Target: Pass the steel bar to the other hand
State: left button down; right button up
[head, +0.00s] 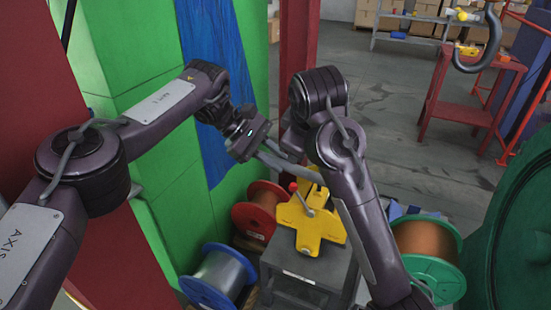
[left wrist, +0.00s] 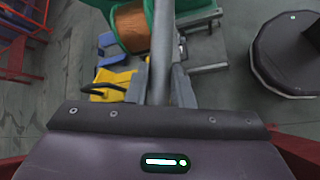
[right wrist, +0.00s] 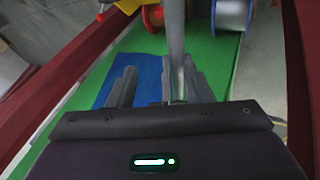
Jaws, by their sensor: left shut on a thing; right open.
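The steel bar (head: 285,169) is a grey rod held in the air between my two arms. My left gripper (head: 262,148) is shut on it. In the left wrist view the bar (left wrist: 161,50) runs straight away from between the fingers. My right gripper is open, its fingers spread in the right wrist view (right wrist: 160,87). There the bar (right wrist: 175,45) appears between them, closer to the right finger; I cannot tell whether it touches. In the head view my right forearm and wrist hide most of the right gripper.
Below the bar is a yellow fixture (head: 310,225) with a red-knobbed lever on a grey stand (head: 308,275). Red (head: 258,209), blue (head: 218,277) and green (head: 428,258) spools stand around it. A green wall (head: 130,40) rises at left.

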jog(key=w+d+f+m+t+y, duration=0.1)
jog(key=w+d+f+m+t, duration=0.1)
jog(key=w+d+f+m, duration=0.45)
jog(key=w+d+f+m+t+y, duration=0.15)
jog(key=w+d+f, duration=0.35)
jog(key=d, duration=0.5)
jog(key=s+a+f+m+g, duration=0.15)
jog(key=s+f, duration=0.25)
jog(key=f, duration=1.1)
jog(key=s+a+f+g, duration=0.15)
jog(key=s+f, duration=0.25)
jog(key=f, duration=1)
jog(key=s+d+f+g+h, duration=0.15)
jog(key=s+f+g, duration=0.25)
jog(key=s+f, duration=2)
jog(key=s+d+f, duration=0.1)
jog(key=s+f, duration=0.2)
jog(key=s, duration=0.6)
jog(key=s+d+f+g+h, duration=0.1)
jog(key=s+f, duration=0.2)
jog(key=s, duration=0.7)
jog(key=s+d+f+g, duration=0.1)
jog(key=s+d+f, duration=0.1)
jog(key=s, duration=0.7)
jog(key=shift+s+f+h, duration=0.25)
jog(key=shift+f+h, duration=0.05)
jog(key=shift+f, duration=0.55)
jog(key=shift+w, duration=0.15)
